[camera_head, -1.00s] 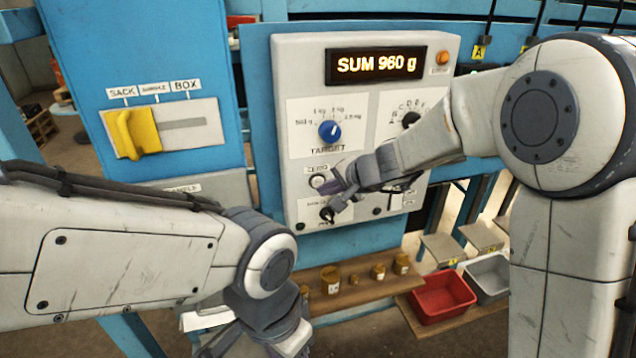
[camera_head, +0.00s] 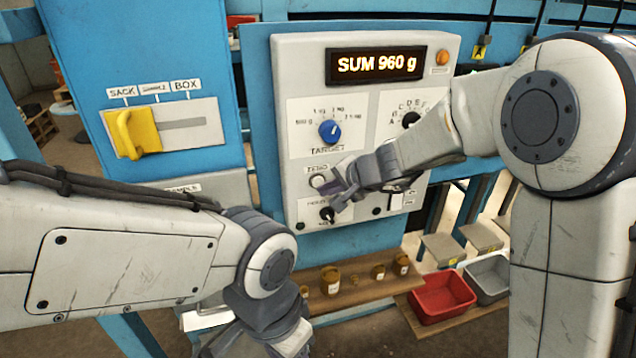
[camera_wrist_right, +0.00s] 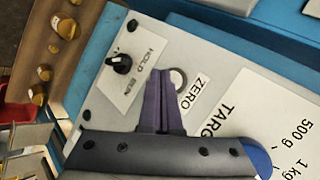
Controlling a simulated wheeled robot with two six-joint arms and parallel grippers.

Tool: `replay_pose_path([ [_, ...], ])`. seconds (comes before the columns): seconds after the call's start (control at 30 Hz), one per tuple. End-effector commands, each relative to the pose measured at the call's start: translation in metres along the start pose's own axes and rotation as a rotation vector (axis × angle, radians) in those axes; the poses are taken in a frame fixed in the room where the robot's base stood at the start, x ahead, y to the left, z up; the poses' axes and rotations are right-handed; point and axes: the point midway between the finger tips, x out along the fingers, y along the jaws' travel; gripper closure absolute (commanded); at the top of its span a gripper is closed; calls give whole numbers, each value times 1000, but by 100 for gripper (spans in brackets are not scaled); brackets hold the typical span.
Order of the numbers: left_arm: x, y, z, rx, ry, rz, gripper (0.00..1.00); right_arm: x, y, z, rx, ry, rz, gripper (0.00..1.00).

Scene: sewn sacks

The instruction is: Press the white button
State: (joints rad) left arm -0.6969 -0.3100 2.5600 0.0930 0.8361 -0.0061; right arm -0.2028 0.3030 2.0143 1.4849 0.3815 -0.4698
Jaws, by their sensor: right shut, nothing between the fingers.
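The white button (camera_head: 318,182) is a small round button under the ZERO label on the grey control panel (camera_head: 290,75). It also shows in the right wrist view (camera_wrist_right: 178,77), beside my fingertips and partly hidden by them. My right gripper (camera_head: 342,188) is shut and empty, its purple fingers close to the panel, just right of the button in the head view. In the right wrist view the shut fingers (camera_wrist_right: 157,86) lie between the button and a black HOLD knob. I cannot tell whether they touch the button. My left arm's fingers are below the head view.
The panel has a blue TARGET knob (camera_head: 330,131), a black HOLD knob (camera_head: 327,214) and a lit "SUM 960 g" display (camera_head: 377,65). A yellow slider handle (camera_head: 133,133) is at left. Jars, a red bin (camera_head: 441,297) and a grey bin (camera_head: 488,279) are below.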

Motion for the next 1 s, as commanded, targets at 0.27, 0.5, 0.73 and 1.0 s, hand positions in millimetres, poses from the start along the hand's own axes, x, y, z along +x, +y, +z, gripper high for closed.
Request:
replay_pose_path([
  [0.27, 0, 0, 0, 0, 0, 0, 50, 0, 0, 0, 0, 0, 0, 100],
  [0.5, 0, 0, 0, 0, 0, 0, 50, 0, 0, 0, 0, 0, 0, 100],
  [0.73, 1, 0, 0, 0, 0, 0, 50, 4, -2, -3, -1, -1, 0, 100],
  [1.0, 1, 0, 0, 0, 0, 0, 50, 6, -4, -4, 0, 0, 0, 100],
])
